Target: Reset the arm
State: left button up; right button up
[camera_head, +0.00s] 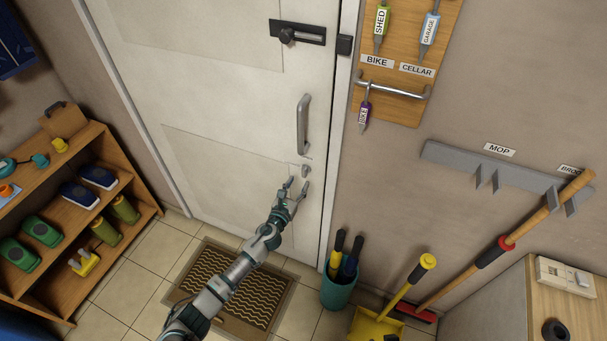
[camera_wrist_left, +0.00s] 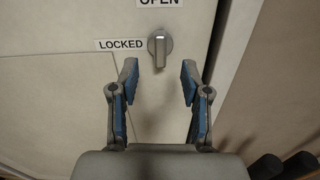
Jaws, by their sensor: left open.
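My left arm reaches up from the bottom of the head view, and my left gripper (camera_head: 298,186) is in front of the white door (camera_head: 235,110). The gripper is open and empty; its two fingers also show in the left wrist view (camera_wrist_left: 157,75). Just beyond the fingertips is a grey turn knob (camera_wrist_left: 159,46) on the door, between and slightly above them, with a gap to both. The knob stands upright, below an OPEN label (camera_wrist_left: 160,2) and right of a LOCKED label (camera_wrist_left: 120,44). My right gripper is not in view.
A door handle (camera_head: 303,125) and a sliding bolt (camera_head: 297,32) sit above the knob. A shelf (camera_head: 135,223) with shoes stands left. A doormat (camera_head: 262,309) lies below. A teal bucket (camera_head: 338,293), broom and dustpan (camera_head: 375,327) stand right.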

pick_arm(q)
jog(key=shift+s+a, duration=0.2)
jog(key=shift+s, duration=0.4)
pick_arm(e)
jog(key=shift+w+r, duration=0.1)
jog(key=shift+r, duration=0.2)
